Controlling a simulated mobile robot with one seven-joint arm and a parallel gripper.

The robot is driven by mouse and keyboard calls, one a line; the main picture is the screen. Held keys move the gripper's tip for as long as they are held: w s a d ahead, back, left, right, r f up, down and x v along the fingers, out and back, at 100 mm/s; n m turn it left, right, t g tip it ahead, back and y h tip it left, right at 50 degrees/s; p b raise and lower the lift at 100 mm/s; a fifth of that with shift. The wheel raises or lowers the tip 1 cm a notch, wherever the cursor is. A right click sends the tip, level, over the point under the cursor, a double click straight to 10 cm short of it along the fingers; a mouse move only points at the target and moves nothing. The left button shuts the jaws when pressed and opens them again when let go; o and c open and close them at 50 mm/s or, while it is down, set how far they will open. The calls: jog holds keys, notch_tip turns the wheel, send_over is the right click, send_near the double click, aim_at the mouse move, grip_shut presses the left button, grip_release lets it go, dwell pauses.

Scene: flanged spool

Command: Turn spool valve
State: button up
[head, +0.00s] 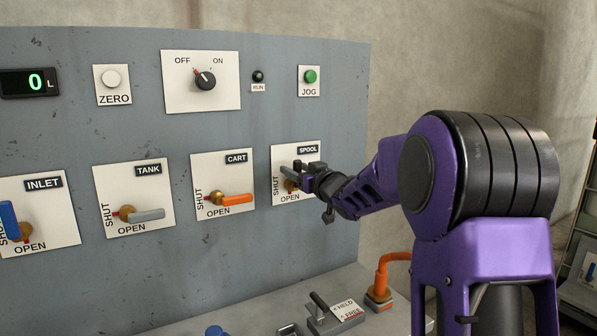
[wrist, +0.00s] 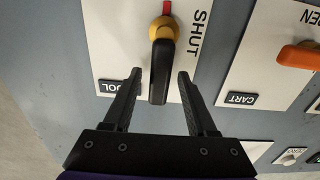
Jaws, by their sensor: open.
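The spool valve's plate (head: 283,156) is the rightmost in the row on the grey panel. Its dark handle (wrist: 160,76) runs from a brass hub (wrist: 163,29) toward the SPOOL label, alongside the word SHUT. A red mark (wrist: 168,8) shows on the opposite side of the hub. My gripper (wrist: 160,75) is open, with one finger on each side of the handle and a visible gap to both. In the head view my gripper (head: 303,170) is at the spool plate and partly hides the handle and hub.
The cart valve's orange handle (head: 237,198) and the tank valve's grey handle (head: 148,215) lie level above OPEN. The blue inlet handle (head: 8,218) is upright by SHUT. A ledge below carries a HELD/FREE lever (head: 320,301) and an orange pipe (head: 383,272).

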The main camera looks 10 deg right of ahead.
jog(key=p+v, duration=0.1)
jog(key=v, duration=1.6)
jog(key=shift+s, duration=0.2)
jog(key=shift+r, duration=0.1)
